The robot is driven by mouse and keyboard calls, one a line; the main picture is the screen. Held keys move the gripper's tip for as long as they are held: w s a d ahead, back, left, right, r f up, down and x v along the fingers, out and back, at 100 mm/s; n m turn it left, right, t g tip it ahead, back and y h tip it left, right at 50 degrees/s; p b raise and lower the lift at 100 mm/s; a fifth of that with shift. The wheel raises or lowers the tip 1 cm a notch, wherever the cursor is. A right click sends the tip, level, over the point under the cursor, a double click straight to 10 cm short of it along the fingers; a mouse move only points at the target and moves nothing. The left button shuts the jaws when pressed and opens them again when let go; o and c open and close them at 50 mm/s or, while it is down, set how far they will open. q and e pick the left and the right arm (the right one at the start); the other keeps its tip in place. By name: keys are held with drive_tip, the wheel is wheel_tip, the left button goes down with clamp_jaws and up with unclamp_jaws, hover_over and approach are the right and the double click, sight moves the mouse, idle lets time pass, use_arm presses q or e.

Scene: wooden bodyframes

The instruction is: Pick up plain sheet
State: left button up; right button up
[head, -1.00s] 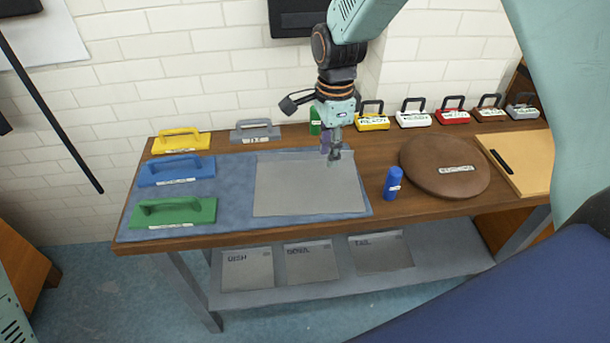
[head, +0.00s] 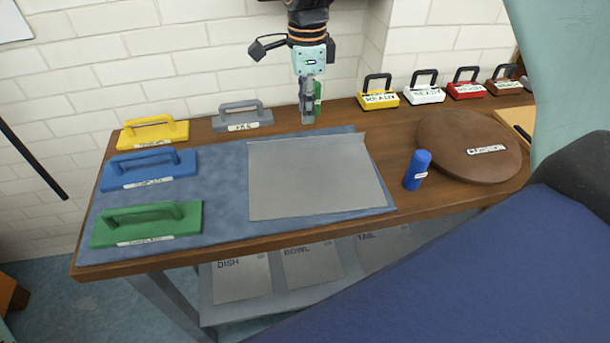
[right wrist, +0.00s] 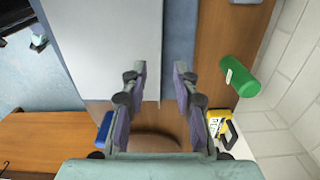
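The plain grey sheet (head: 315,178) lies flat on the blue mat (head: 215,205) on the wooden bench. No writing shows on it. My right gripper (head: 307,119) points down just beyond the sheet's back edge, in front of a green cylinder (head: 318,96) that it partly hides. In the right wrist view the two fingers (right wrist: 160,70) are apart with nothing between them. The sheet (right wrist: 112,40) is to their left there, and the left finger overlaps its edge in the picture. My left gripper is not in view.
Yellow, blue and green handled blocks (head: 145,226) line the mat's left side; a grey one (head: 243,121) stands behind. A blue cylinder (head: 417,170) and round brown board (head: 470,165) are right of the sheet. Labelled sheets (head: 312,266) lie on the lower shelf.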

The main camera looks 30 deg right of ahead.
sight(308, 138)
drive_tip(key=shift+d+f, duration=0.15)
drive_tip(key=shift+f, duration=0.2)
drive_tip(key=shift+d+f, duration=0.15)
drive_tip(key=shift+f, duration=0.2)
drive_tip(key=shift+s+f, duration=0.2)
drive_tip(key=shift+f, duration=0.25)
drive_tip(key=shift+s+a+f+b, duration=0.1)
drive_tip(key=shift+a+f+b, duration=0.1)
drive_tip(key=shift+f+b, duration=0.2)
drive_tip(key=f, duration=0.3)
drive_tip(key=f+b, duration=0.1)
drive_tip(key=f, duration=0.1)
drive_tip(key=shift+w, duration=0.25)
drive_tip(key=shift+r, duration=0.15)
clamp_jaws()
